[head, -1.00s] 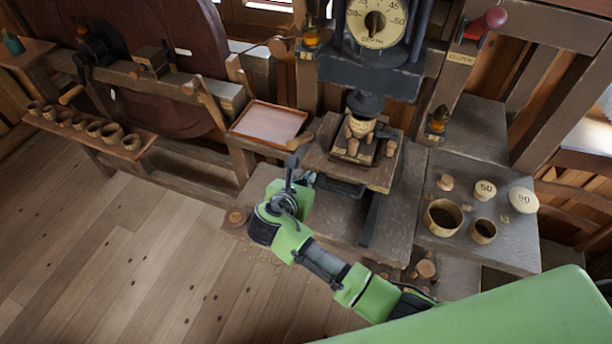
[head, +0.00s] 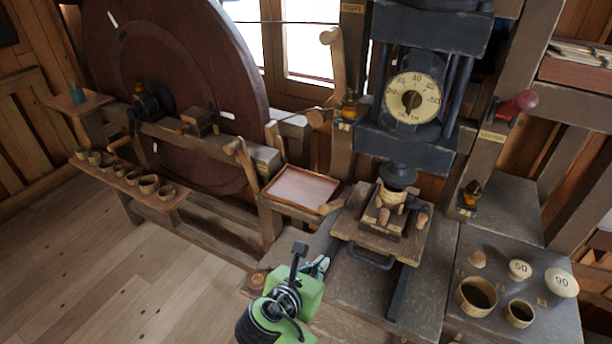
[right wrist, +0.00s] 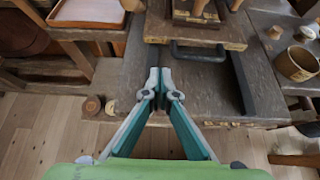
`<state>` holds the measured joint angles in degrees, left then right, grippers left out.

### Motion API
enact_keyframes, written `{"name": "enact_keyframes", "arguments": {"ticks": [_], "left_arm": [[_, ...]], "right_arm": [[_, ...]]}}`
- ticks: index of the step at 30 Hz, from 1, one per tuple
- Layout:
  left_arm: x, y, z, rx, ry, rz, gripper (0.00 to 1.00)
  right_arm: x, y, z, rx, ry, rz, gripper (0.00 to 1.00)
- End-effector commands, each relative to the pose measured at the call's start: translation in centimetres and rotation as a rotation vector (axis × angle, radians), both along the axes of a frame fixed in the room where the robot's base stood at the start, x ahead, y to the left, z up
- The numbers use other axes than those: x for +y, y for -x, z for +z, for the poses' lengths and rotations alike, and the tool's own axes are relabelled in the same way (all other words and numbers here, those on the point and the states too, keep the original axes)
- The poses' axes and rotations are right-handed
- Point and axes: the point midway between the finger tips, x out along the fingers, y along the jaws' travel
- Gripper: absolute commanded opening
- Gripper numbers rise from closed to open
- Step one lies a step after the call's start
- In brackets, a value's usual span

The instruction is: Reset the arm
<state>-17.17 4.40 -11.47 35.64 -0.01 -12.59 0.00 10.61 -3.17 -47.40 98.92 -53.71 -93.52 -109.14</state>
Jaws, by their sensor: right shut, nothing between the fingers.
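My right gripper (head: 318,266) is at the bottom middle of the head view, on a green arm, in front of the press. In the right wrist view its two teal-lined fingers (right wrist: 160,82) meet at the tips, shut and empty, over the grey bench top. The press's wooden sled (head: 382,224) with its black handle (head: 370,258) lies beyond the fingers, apart from them. My left gripper is not in view.
Cups (head: 476,295) and round weights (head: 561,283) sit on the right bench. Several small cups line a shelf (head: 150,196) at left, by a large wheel (head: 185,90). Open floor lies at lower left.

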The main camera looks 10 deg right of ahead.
Motion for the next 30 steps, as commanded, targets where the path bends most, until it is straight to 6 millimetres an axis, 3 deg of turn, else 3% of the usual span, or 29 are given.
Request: {"name": "enact_keyframes", "arguments": {"ticks": [5,8,12,18,24,30], "left_arm": [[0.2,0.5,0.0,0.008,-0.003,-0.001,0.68],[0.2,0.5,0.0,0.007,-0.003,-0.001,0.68],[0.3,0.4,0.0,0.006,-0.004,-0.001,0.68],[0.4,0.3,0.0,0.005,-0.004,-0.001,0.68],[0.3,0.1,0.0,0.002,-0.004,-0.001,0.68],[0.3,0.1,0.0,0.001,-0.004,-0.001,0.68]], "right_arm": [[-0.5,0.8,-1.0,0.004,-0.073,-0.039,0.0],[-1.8,2.8,-3.3,0.005,-0.254,-0.151,0.0],[-4.1,7.1,-6.9,-0.013,-0.61,-0.427,0.0],[-7.2,13.7,-9.9,-0.091,-1.057,-0.916,0.0],[-9.3,18.6,-10.1,-0.2,-1.347,-1.342,0.0],[-10.6,21.5,-9.3,-0.291,-1.498,-1.623,0.0]]}}
